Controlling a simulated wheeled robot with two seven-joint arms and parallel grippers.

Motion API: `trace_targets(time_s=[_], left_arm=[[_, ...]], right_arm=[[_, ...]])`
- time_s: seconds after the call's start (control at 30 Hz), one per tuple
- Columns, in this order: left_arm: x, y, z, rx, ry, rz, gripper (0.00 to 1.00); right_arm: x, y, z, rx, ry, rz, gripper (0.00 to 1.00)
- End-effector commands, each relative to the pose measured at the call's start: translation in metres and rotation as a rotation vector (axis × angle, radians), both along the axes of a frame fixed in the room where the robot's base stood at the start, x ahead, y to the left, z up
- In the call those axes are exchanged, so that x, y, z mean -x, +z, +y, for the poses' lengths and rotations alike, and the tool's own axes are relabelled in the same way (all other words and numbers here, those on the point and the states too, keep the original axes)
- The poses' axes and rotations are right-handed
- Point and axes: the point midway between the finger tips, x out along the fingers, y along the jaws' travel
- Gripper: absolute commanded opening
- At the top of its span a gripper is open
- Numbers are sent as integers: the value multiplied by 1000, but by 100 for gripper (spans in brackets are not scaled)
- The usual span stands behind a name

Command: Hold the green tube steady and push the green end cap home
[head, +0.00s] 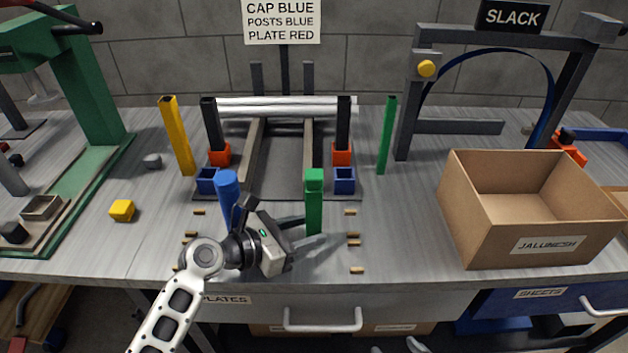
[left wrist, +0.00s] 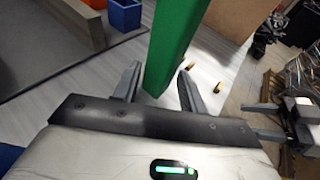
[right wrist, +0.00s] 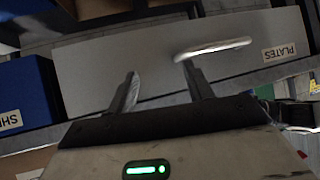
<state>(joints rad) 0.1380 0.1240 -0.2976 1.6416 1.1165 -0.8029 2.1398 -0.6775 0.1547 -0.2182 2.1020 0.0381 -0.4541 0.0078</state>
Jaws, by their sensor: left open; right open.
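The green tube (head: 314,216) stands upright on the bench, right of my left gripper. The green end cap (head: 314,180) is a slightly wider block at its top; I cannot tell how deep it sits. My left gripper (head: 300,231) is open, its fingers pointing at the lower tube. In the left wrist view the tube (left wrist: 176,45) rises just beyond and between the open fingertips (left wrist: 160,70), with gaps on both sides. My right gripper (head: 396,346) is low in front of the bench, mostly out of frame. In the right wrist view its fingers (right wrist: 159,70) are open and empty.
A blue post (head: 228,195) stands left of my left gripper. A taller green post (head: 387,135) and a yellow post (head: 177,138) stand further back. A cardboard box (head: 490,235) is on the right. A drawer handle (right wrist: 213,48) faces my right gripper.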

Motion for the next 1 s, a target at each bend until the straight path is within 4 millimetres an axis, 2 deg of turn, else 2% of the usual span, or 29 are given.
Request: trace_targets(time_s=[0.2, 0.47, 0.5, 0.57, 1.0], left_arm=[[-6, -4, -9, -2, -1, -1, 42], [-7, -4, -10, -2, -1, -1, 42], [-7, -4, -10, -2, -1, -1, 39], [-7, -4, -10, -2, -1, -1, 24], [-6, -4, -10, -2, -1, -1, 24]], right_arm=[[0, -2, 0, 1, -3, 4, 52], [-1, -2, 2, -7, -9, 3, 52], [-1, -2, 2, -7, -9, 3, 52], [-2, -2, 2, -7, -9, 2, 52], [-2, -2, 1, -4, -7, 3, 52]])
